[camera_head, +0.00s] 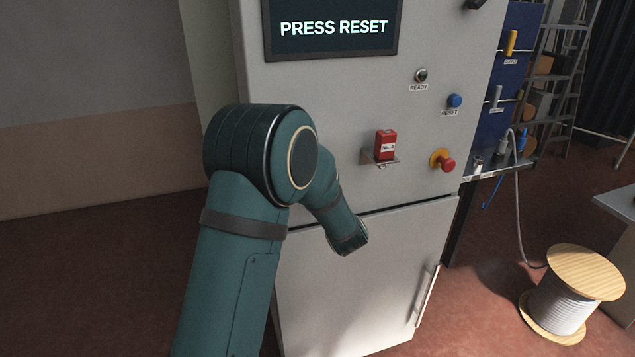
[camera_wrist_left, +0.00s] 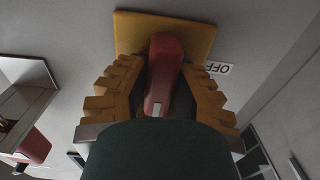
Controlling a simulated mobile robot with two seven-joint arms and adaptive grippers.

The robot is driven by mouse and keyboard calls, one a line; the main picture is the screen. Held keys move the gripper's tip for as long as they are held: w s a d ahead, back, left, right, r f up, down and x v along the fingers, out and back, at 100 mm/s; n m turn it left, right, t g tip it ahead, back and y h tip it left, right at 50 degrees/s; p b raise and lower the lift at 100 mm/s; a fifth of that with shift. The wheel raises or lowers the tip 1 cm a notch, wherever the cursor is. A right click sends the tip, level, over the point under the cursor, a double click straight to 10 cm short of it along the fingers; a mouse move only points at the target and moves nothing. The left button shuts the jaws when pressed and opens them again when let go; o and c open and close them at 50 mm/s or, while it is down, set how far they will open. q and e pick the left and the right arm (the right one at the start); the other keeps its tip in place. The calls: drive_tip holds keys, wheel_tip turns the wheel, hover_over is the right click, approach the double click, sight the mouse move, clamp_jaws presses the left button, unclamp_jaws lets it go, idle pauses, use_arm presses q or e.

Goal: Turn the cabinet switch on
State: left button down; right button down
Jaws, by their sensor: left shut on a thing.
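The cabinet switch is a red handle (camera_wrist_left: 164,62) on a yellow plate (camera_wrist_left: 200,32), seen in the left wrist view. An "OFF" label (camera_wrist_left: 218,68), upside down in that picture, sits beside the plate. My left gripper (camera_wrist_left: 160,75) has its yellow stepped fingers on both sides of the red handle, shut on it. In the head view my teal left arm reaches toward the grey cabinet (camera_head: 330,115); the switch and gripper are hidden there. The cabinet screen (camera_head: 335,28) reads "PRESS RESET". My right gripper is not in view.
On the cabinet front are a small dark ready lamp (camera_head: 421,75), a blue reset button (camera_head: 455,101), a red button on yellow (camera_head: 444,160), and a red item marked "No. 3" (camera_head: 385,144) on a bracket. A cable spool (camera_head: 570,292) stands on the floor at right.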

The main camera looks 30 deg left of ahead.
use_arm(q)
drive_tip(key=shift+a+r, duration=0.1)
drive_tip(key=shift+r, duration=0.05)
drive_tip(key=c, duration=0.8)
unclamp_jaws()
drive_tip(key=v, duration=1.2)
